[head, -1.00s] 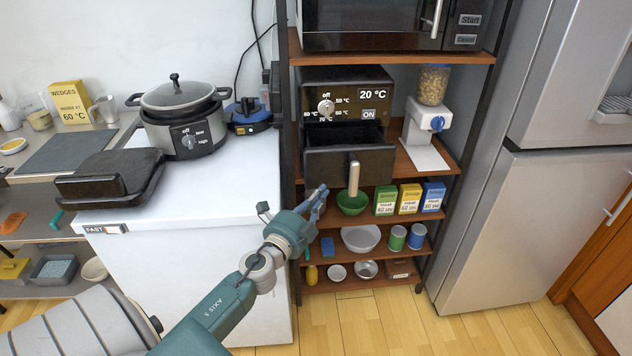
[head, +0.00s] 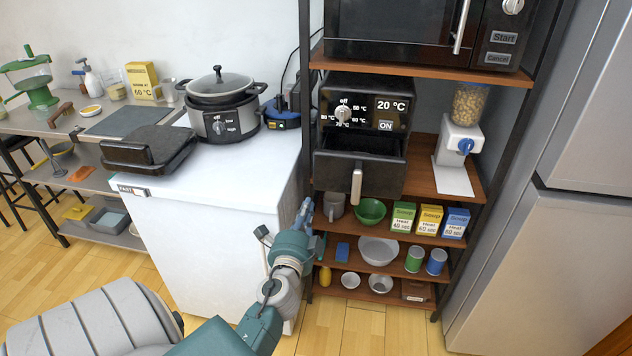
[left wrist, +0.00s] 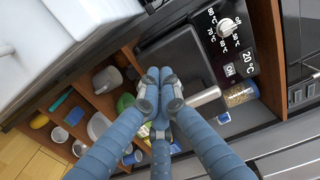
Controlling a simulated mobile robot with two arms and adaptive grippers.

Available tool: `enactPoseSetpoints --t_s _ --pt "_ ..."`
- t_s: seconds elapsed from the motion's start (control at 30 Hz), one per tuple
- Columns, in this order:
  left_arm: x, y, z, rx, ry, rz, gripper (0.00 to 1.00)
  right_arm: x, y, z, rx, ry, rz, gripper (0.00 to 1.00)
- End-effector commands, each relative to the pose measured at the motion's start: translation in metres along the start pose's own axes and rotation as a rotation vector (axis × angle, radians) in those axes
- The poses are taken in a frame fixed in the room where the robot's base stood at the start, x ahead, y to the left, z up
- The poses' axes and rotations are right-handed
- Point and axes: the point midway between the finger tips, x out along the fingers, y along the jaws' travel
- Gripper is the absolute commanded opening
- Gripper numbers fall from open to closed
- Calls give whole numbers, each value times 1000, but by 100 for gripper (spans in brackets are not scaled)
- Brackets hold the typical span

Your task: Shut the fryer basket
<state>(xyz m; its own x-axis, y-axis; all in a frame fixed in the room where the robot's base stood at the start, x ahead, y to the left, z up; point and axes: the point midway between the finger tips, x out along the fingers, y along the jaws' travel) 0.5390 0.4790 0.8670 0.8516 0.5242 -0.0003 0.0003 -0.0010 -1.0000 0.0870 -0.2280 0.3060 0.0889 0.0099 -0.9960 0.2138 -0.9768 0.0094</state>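The black fryer (head: 333,97) stands on a shelf of the rack, with a dial and a 20 °C display. Its basket (head: 335,173) is pulled out, and the dark opening shows above its front. A light handle (head: 356,186) hangs from the basket front. My left gripper (head: 304,212) is below and left of the basket, in front of the rack's left post. In the left wrist view its blue fingers (left wrist: 153,80) are drawn together, empty, in front of the basket (left wrist: 178,62) and left of the handle (left wrist: 204,97). Contact cannot be told. My right gripper is not in view.
A microwave (head: 415,35) sits on the shelf above. A cereal dispenser (head: 458,145) stands right of the fryer. Bowls, a mug (head: 333,206) and boxes fill the shelf below. A white counter (head: 215,190) with a cooker is at left, a fridge (head: 545,240) at right.

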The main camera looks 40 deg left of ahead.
Motion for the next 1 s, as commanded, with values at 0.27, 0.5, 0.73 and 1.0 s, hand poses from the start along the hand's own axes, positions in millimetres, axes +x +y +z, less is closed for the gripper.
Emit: enactPoseSetpoints --t_s 0.27,0.5,0.73,1.0 --pt "63 -2 0 0 0 -3 0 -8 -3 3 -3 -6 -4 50" --pt "100 -1 -1 -1 1 -1 0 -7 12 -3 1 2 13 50" --pt "113 0 -1 0 2 -1 0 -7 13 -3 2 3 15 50" --pt "113 0 -1 0 2 -1 0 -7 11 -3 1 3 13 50"
